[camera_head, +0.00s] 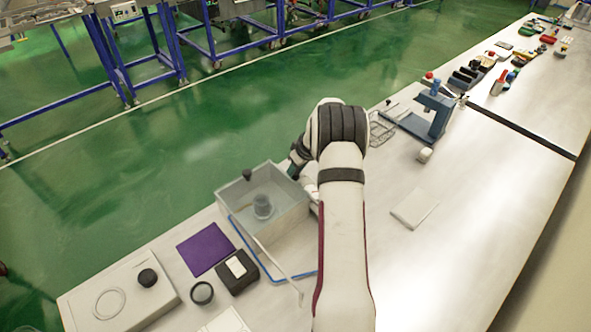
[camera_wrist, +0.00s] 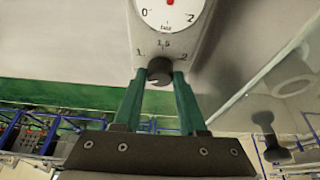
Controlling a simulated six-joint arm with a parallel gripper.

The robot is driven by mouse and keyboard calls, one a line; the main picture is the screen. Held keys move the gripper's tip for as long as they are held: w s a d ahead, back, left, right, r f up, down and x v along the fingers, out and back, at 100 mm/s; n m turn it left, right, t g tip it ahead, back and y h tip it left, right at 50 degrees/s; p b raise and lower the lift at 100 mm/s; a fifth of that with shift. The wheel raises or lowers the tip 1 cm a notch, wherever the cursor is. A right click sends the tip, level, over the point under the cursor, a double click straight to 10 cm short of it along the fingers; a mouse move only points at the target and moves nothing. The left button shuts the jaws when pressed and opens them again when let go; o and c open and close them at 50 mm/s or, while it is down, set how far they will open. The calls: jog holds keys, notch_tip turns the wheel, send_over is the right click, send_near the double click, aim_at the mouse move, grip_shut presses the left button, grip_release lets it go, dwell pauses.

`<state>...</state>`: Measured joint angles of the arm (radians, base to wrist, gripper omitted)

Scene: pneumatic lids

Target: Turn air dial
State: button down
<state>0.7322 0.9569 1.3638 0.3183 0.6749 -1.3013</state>
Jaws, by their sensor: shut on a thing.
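The air dial (camera_wrist: 159,71) is a small dark round knob in the wrist view, on a light grey panel. Marks 1, 1.5 and 2 are printed around it. My gripper (camera_wrist: 160,82) has two green fingers, one on each side of the knob, shut on it. A white round gauge (camera_wrist: 170,12) with a red centre and the figures 0 and 2 sits just beyond the knob, cut off by the top edge. In the head view my arm hides the knob and most of the gripper.
A clear box (camera_head: 290,212) with a dark knob on its lid stands left of my arm. A purple sheet (camera_head: 206,249), a black block (camera_head: 237,272) and a white case (camera_head: 125,300) lie further left. A blue stand (camera_head: 432,112) is at the right.

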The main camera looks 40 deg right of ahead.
jog(key=m+h, duration=0.1)
jog(key=m, duration=0.1)
jog(key=m+h, duration=0.1)
jog(key=m, duration=0.2)
jog(key=shift+a, duration=0.15)
jog(key=m, duration=0.2)
jog(key=m+g+h, duration=0.1)
jog(key=m, duration=0.2)
jog(key=shift+w+a+h, duration=0.1)
jog(key=shift+h, duration=0.2)
jog(key=shift+m+g, duration=0.4)
jog(key=shift+c, duration=2.3)
grip_release()
